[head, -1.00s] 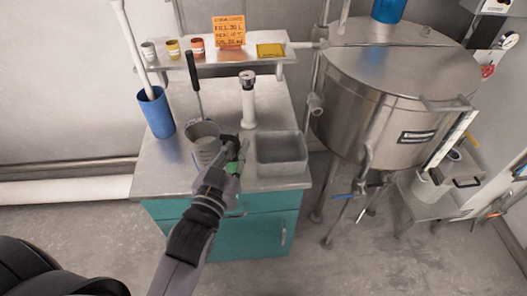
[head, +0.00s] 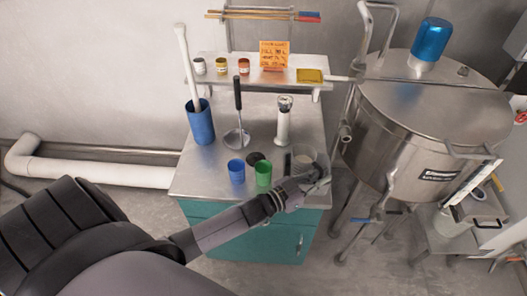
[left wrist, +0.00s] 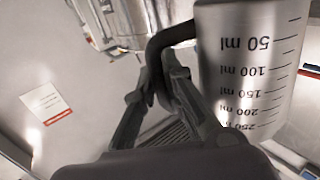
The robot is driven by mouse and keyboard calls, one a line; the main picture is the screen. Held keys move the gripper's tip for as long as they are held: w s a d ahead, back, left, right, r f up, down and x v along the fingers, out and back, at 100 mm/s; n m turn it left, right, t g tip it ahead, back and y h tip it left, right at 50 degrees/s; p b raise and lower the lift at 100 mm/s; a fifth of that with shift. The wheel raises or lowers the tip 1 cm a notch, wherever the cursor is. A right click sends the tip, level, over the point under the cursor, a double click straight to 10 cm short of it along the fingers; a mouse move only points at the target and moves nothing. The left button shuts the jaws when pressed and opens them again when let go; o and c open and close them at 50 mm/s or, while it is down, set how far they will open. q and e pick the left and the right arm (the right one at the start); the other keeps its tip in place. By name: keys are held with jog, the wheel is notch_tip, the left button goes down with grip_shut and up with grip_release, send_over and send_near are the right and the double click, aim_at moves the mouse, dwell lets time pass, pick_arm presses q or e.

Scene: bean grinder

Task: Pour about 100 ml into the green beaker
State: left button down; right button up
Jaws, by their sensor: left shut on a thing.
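The green beaker (head: 264,175) stands near the front edge of the steel worktop, upright. My left gripper (head: 318,182) is to its right, over the front right of the worktop, shut on the dark handle of a measuring jug (head: 303,158). The jug is apart from the green beaker. In the left wrist view the jug (left wrist: 245,70) shows close up, with marks from 50 ml to 250 ml that read upside down there, and the gripper's fingers (left wrist: 155,85) close on its handle. Its contents and exact tilt cannot be told. My right gripper is out of view.
A blue beaker (head: 236,172) stands left of the green one, with a small dark object (head: 255,158) behind. A ladle (head: 238,136), a white grinder (head: 283,125) and a tall blue container (head: 199,125) stand farther back. A steel tank (head: 420,125) is at right.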

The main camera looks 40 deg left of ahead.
aim_at(301, 165)
pick_arm(q)
jog(key=shift+a, duration=0.1)
dwell(0.3)
jog(key=a+r+n+t+b, duration=0.1)
jog(key=a+n+t+b, duration=0.1)
jog(key=b, duration=0.1)
jog(key=s+a+r+n+t+b, duration=0.1)
jog(key=r+n+b, duration=0.1)
jog(key=n+b, duration=0.1)
jog(key=shift+s+a+r+t, duration=0.1)
jog(key=shift+a+r+t, duration=0.1)
jog(key=shift+a+t, duration=0.2)
jog(key=a+n+b, duration=0.1)
jog(key=n+t+b, duration=0.1)
jog(key=b, duration=0.1)
jog(key=shift+s+a+r, duration=0.1)
jog(key=shift+s+a, duration=0.15)
jog(key=shift+a, duration=0.15)
jog(key=shift+r+n+t, duration=0.3)
jog(key=shift+r+n, duration=0.05)
jog(key=shift+n, duration=0.05)
jog(key=shift+s+a+r+n+t+y+b, duration=0.1)
jog(key=shift+a+r+n+t+y+b, duration=0.25)
jog(key=shift+r+n+t+y, duration=0.25)
jog(key=shift+a, duration=0.1)
